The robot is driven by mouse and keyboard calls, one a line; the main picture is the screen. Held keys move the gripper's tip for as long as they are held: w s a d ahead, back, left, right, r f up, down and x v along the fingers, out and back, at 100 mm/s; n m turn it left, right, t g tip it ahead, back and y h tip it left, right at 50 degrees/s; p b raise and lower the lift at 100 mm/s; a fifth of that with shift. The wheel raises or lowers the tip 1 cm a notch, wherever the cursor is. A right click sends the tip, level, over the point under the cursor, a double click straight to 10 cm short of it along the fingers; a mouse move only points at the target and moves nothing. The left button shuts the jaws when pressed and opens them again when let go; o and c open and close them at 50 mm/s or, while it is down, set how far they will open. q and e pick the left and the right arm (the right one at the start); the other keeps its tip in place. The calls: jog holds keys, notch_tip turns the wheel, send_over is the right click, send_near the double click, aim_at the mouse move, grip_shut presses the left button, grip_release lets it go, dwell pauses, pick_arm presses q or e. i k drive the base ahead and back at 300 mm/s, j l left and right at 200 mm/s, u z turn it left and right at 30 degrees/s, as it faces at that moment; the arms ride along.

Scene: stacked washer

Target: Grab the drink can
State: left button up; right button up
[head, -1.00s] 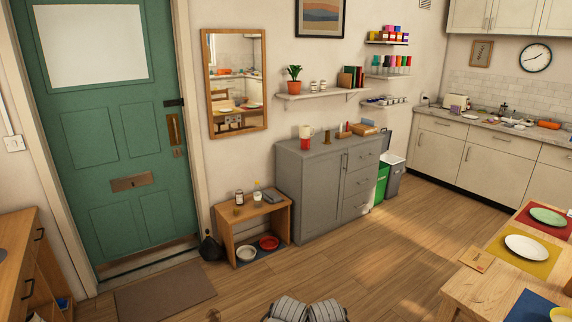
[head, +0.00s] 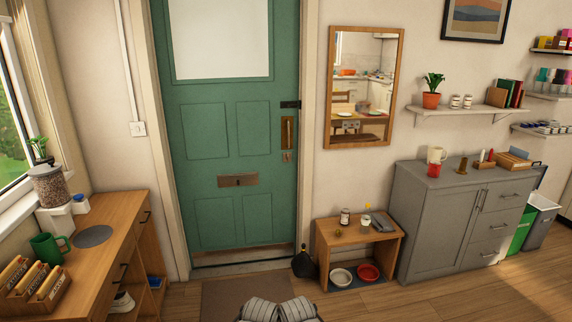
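I cannot pick out a drink can for certain in the head view. Several small containers stand on the low wooden bench (head: 327,242) right of the door, among them a dark jar with a pale label (head: 345,217) and a light bottle with a yellow top (head: 366,221). They are too small to tell more. Neither of my grippers shows in the head view. Only grey ribbed parts that move with my view, which I take as mine, show at the bottom edge.
A wooden sideboard (head: 107,237) with a green mug (head: 47,248) stands at the left under the window. A green door (head: 237,130) is ahead, with a doormat (head: 222,297) before it. A grey cabinet (head: 438,232) stands right. Two bowls sit under the bench. Floor at lower right is clear.

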aim_at(344, 217)
jog(key=i+j, duration=0.1)
jog(key=i, duration=1.4)
jog(key=i+j+z, duration=0.2)
jog(key=i+z, duration=0.2)
jog(key=i+j+z, duration=1.15)
jog(key=j, duration=0.15)
jog(key=j+z, duration=0.25)
jog(key=j, duration=0.4)
jog(key=j+z, duration=0.25)
jog(key=j, duration=0.4)
jog(key=k+j+z, duration=0.25)
jog(key=j, duration=0.4)
jog(key=i, duration=0.1)
